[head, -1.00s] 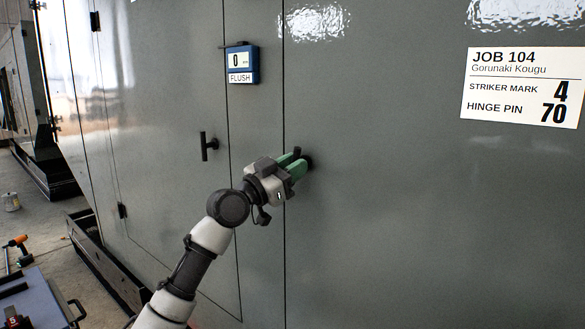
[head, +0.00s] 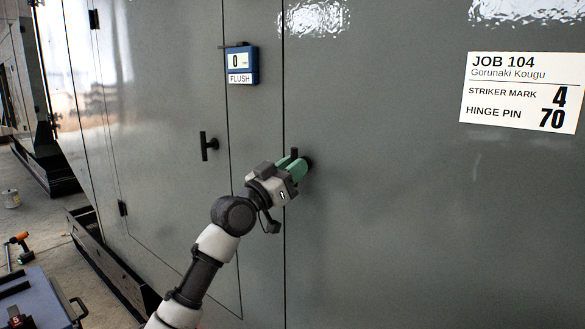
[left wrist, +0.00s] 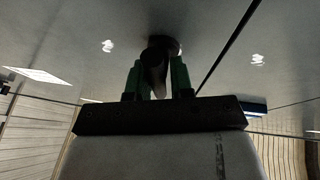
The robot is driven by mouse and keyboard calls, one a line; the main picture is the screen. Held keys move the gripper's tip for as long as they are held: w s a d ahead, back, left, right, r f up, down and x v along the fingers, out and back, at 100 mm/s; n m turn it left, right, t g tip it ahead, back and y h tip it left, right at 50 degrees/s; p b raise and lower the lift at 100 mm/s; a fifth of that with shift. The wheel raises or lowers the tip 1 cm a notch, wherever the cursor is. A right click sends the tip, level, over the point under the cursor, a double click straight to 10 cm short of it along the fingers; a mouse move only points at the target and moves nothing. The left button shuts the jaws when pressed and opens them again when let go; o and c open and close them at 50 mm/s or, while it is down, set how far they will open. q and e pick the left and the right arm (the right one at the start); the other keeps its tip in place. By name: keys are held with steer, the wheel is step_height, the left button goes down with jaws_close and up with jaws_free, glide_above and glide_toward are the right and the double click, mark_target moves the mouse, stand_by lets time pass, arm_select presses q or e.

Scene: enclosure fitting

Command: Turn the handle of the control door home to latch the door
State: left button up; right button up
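The grey door on the right of the seam (head: 430,220) looks flush with the panel beside it. Its dark handle (head: 294,152) sits just right of the seam, mostly hidden behind my gripper. My left gripper (head: 297,168) has its green fingers at this handle. In the left wrist view the dark handle (left wrist: 156,62) lies between the two green fingers (left wrist: 157,82), which look closed on it from both sides. The handle's exact angle is hard to tell. My right gripper is out of view.
A second handle (head: 207,146) is on the left door. A job card (head: 522,92) is at upper right. A blue toolbox (head: 40,298) and an orange drill (head: 20,245) are at lower left.

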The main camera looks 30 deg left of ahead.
arm_select(q)
steer(key=o, duration=0.3)
steer(key=shift+w+d, duration=0.1)
steer(key=shift+d, duration=0.1)
steer(key=shift+o, duration=0.2)
steer(key=shift+a, duration=0.1)
steer(key=b+v, duration=0.4)
steer(key=v, duration=0.7)
steer(key=shift+w, duration=0.15)
